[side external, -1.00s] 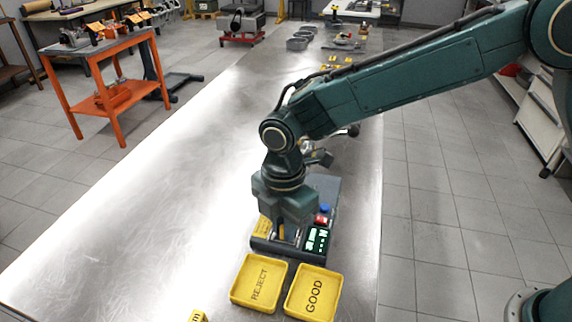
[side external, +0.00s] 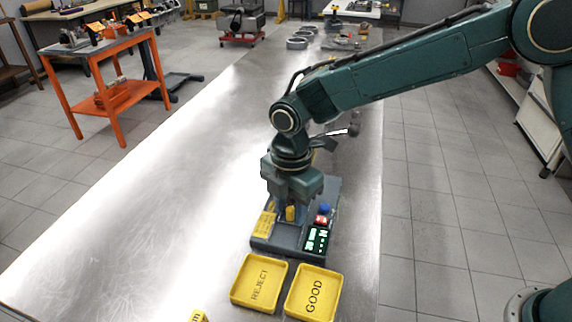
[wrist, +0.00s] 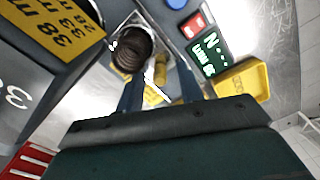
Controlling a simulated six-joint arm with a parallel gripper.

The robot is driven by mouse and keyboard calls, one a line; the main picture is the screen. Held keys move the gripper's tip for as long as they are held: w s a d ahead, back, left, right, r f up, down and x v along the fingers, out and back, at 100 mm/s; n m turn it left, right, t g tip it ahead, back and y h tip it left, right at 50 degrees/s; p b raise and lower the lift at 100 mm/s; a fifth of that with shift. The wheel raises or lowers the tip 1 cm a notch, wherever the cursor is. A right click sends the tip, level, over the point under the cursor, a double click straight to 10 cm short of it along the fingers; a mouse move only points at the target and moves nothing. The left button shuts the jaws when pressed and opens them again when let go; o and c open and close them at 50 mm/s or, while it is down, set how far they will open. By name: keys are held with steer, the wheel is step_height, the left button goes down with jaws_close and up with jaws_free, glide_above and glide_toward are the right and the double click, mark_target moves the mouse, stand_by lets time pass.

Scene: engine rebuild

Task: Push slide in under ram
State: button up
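The dark grey tester (side external: 275,244) stands on the bench with a lit green display (side external: 316,240), which also shows in the wrist view (wrist: 209,54). My gripper (side external: 290,212) is over the tester's left part, pointing down. In the wrist view my gripper's two blue-grey fingers (wrist: 160,82) are spread apart. A yellow knob (wrist: 160,70) stands between and beyond them, and I cannot tell whether they touch it. It also shows under my gripper in the side view (side external: 291,214). A dark coil spring (wrist: 130,52) is beside the knob. The slide and ram cannot be clearly made out.
Yellow trays marked REJECT (side external: 259,283) and GOOD (side external: 313,294) lie in front of the tester. A red button (side external: 321,220) and a blue button (side external: 326,209) sit behind the display. A yellow label plate (side external: 264,225) is at left. The bench to the left is clear.

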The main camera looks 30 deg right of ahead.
mark_target(290, 209)
step_height(290, 209, up, 14)
stand_by(0.9)
steer(key=shift+a+f, duration=0.1)
steer(key=shift+s+a+f+n+t+h, duration=0.15)
steer(key=shift+s+a+n+t+h, duration=0.55)
steer(key=shift+n, duration=0.5)
steer(key=shift+s+a+f+n+t+h, duration=0.2)
steer(key=shift+s+a+n+t, duration=0.3)
steer(key=shift+s+n, duration=0.55)
steer(key=shift+s+a+f+n+t+h, duration=0.1)
steer(key=shift+s+a+n+t+h, duration=0.5)
steer(key=shift+n, duration=0.75)
steer(key=shift+d+f, duration=0.1)
steer(key=shift+d, duration=0.1)
steer(key=x, duration=1.3)
steer(key=shift+w+a+f, duration=0.1)
steer(key=shift+a+f, duration=0.05)
steer(key=shift+f, duration=0.2)
